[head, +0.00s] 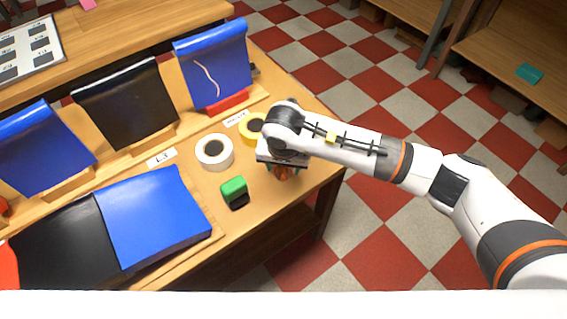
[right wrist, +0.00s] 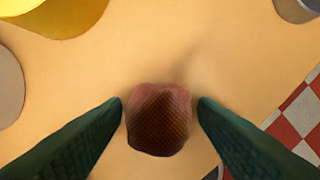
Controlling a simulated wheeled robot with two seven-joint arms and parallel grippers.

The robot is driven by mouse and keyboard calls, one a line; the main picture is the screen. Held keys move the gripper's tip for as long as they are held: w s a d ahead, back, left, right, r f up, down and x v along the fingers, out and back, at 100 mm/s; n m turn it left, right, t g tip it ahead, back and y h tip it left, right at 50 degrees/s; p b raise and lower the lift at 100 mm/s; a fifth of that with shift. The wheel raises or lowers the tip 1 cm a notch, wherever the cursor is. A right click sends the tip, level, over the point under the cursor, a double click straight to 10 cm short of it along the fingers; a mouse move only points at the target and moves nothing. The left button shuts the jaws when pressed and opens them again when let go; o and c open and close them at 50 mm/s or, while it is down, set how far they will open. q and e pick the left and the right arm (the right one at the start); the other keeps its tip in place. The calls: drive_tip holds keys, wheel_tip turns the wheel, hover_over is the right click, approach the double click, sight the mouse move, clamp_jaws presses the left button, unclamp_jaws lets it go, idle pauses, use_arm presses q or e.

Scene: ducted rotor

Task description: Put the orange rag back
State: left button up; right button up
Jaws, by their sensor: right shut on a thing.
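The orange rag (head: 283,173) shows only as a small orange-brown patch under my right gripper (head: 284,168), near the right edge of the workbench. In the right wrist view the rag (right wrist: 158,120) is a bunched, reddish-brown textured lump between the two dark green fingertips of the gripper (right wrist: 160,112). The fingers are shut on it from both sides. The gripper points down at the bench top; I cannot tell whether the rag touches the wood. The arm hides most of the rag in the head view. My left gripper is not in view.
A white tape roll (head: 214,152) and a yellow roll (head: 249,128) lie left of the gripper. A green-and-black block (head: 234,192) stands nearer the front. Blue and black panels (head: 212,65) lean at the back. Blue and black pads (head: 150,220) lie at left.

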sight(284, 176)
drive_tip(key=shift+f+b, duration=0.25)
drive_tip(key=shift+b, duration=0.05)
drive_tip(key=o, duration=0.9)
drive_tip(key=shift+r, duration=0.1)
drive_tip(key=shift+o, duration=0.2)
drive_tip(key=shift+r+p, duration=0.25)
drive_tip(key=shift+p, duration=0.15)
wheel_tip(284, 176, up, 12)
drive_tip(key=s+b, duration=0.1)
drive_tip(key=s, duration=0.1)
drive_tip(key=shift+s+f, duration=0.15)
drive_tip(key=shift+f, duration=0.05)
